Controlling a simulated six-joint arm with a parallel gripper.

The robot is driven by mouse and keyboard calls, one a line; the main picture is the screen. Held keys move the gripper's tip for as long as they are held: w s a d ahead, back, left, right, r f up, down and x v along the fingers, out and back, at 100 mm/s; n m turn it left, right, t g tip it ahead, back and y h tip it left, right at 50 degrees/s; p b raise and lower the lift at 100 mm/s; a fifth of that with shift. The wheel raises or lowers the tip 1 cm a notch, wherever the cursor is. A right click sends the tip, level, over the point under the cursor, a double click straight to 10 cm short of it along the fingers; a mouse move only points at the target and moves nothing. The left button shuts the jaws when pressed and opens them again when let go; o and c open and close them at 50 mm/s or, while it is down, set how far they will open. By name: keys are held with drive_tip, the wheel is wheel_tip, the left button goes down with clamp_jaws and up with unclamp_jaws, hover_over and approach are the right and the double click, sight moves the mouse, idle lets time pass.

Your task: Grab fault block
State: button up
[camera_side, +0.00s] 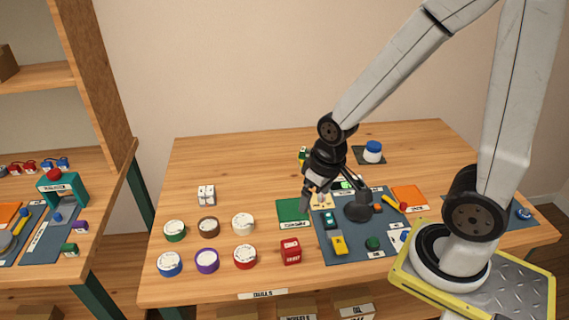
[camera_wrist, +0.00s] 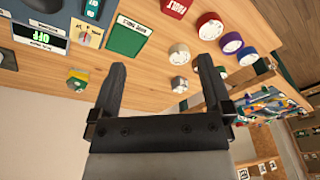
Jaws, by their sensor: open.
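The fault block is a red block (camera_side: 291,251) with white lettering near the front of the table, right of the red-rimmed dial. In the wrist view the red block (camera_wrist: 175,8) is at the top edge, partly cut off, beyond my fingers. My gripper (camera_side: 309,190) hangs over the middle of the table, farther back than the red block and apart from it. In the wrist view my gripper (camera_wrist: 162,64) has its two dark fingers spread wide with nothing between them.
Several round dials (camera_side: 207,261) stand left of the red block. A green card (camera_side: 293,211) lies behind it. A dark mat (camera_side: 345,256) with small devices and a lamp lies to its right. A white block (camera_side: 206,195) and a yellow-green block (camera_wrist: 77,80) stand farther back.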

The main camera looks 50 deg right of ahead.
drive_tip(key=s+f+m+g+y, duration=0.3)
drive_tip(key=s+f+m+g, duration=0.1)
drive_tip(key=f+m, duration=0.2)
drive_tip(key=m+t+y, duration=0.8)
drive_tip(key=m+t, duration=0.1)
drive_tip(key=m, duration=0.9)
approach(292, 244)
drive_tip(key=a, duration=0.1)
drive_tip(key=a+f, duration=0.1)
drive_tip(key=w+a, duration=0.1)
drive_tip(key=a, duration=0.1)
drive_tip(key=shift+w+a+f, duration=0.1)
drive_tip(key=shift+f, duration=0.15)
drive_tip(key=shift+w+d+f+m+t, duration=0.15)
drive_tip(key=shift+d+f+m+t, duration=0.2)
drive_tip(key=shift+t, duration=0.35)
drive_tip(key=shift+a+r, duration=0.1)
drive_tip(key=shift+w+a, duration=0.1)
drive_tip(key=shift+x, duration=1.2)
drive_tip(key=shift+w, duration=0.1)
